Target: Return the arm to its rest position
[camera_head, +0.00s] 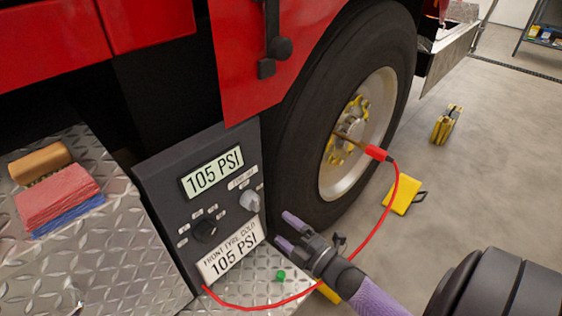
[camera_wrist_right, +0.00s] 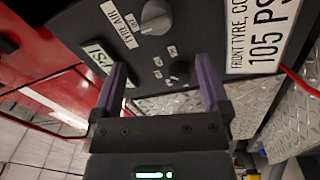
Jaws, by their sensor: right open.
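My right gripper (camera_head: 284,231) is open and empty in the head view, just right of the dark control panel (camera_head: 172,188). Its two purple fingers point toward the panel and also show spread apart in the right wrist view (camera_wrist_right: 160,88). The panel's display (camera_head: 213,172) reads 105 PSI, and the plate below it (camera_head: 231,249) reads front tyre cold 105 PSI. A grey knob (camera_head: 249,201) and a black knob (camera_head: 204,231) are on the panel. A red hose (camera_head: 389,208) runs from the panel's foot to the wheel, its red connector (camera_head: 376,152) at the valve. My left gripper is not in view.
The truck tyre (camera_head: 300,150) stands behind my right gripper. Yellow chocks (camera_head: 400,197) lie on the floor (camera_head: 500,170), which is open to the right. Red and blue cloths (camera_head: 60,195) and a tan roll (camera_head: 39,161) lie on the metal step at left. A green cap (camera_head: 281,276) is near the hose.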

